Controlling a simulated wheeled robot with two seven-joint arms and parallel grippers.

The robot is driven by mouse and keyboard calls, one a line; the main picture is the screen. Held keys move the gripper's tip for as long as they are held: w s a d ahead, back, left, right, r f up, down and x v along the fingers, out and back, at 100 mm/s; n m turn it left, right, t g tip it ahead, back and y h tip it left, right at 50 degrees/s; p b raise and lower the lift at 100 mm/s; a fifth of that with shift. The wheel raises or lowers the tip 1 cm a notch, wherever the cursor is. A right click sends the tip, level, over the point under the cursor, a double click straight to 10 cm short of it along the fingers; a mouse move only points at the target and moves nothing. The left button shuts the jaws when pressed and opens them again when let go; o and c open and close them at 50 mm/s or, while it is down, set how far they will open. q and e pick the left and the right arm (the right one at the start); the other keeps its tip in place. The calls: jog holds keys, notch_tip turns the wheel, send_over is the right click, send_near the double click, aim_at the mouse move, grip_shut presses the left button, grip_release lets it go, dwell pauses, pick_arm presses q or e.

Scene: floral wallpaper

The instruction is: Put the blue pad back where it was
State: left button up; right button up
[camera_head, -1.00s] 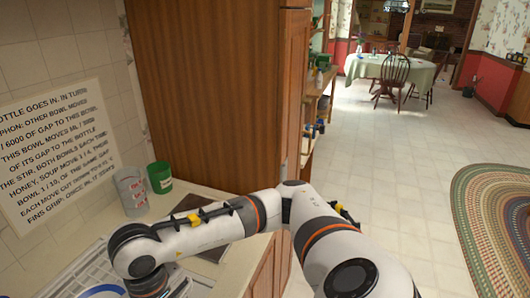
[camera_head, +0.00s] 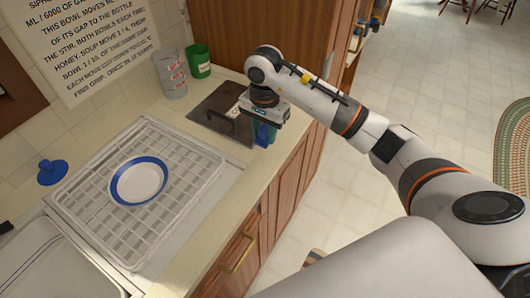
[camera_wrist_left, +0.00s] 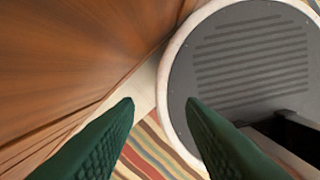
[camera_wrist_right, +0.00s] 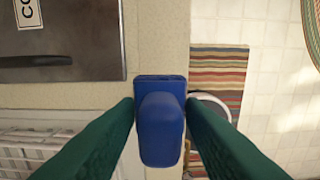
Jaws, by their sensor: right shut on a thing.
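The blue pad (camera_wrist_right: 161,130) is a blue block with a rounded grip, between the green fingers of my right gripper (camera_wrist_right: 161,103) in the right wrist view. In the head view my right gripper (camera_head: 262,131) is shut on the blue pad (camera_head: 265,134) at the front edge of the counter, beside a dark lidded panel. I cannot tell whether the pad touches the counter. My left gripper (camera_wrist_left: 159,103) shows only in the left wrist view; its fingers are apart with nothing between them, low beside the wooden cabinet and my base.
The dark panel (camera_head: 214,101) with a handle lies on the counter. A white dish rack (camera_head: 188,172) holds a blue-rimmed plate (camera_head: 139,181). A grey cup (camera_head: 171,75) and green cup (camera_head: 199,61) stand behind. A blue knobbed object (camera_head: 52,172) sits left of the rack.

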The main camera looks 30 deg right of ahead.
aim_at(264, 127)
notch_tip(264, 127, down, 7)
jog(key=shift+f+p, duration=0.15)
jog(key=shift+p, duration=0.8)
jog(key=shift+f, duration=0.3)
jog(key=o, duration=1)
jog(key=shift+r, duration=0.1)
jog(key=shift+r, duration=0.25)
notch_tip(264, 127, up, 10)
jog(key=b, duration=0.3)
jog(key=shift+r, duration=0.25)
jog(key=shift+r+b, duration=0.3)
jog(key=shift+r, duration=0.3)
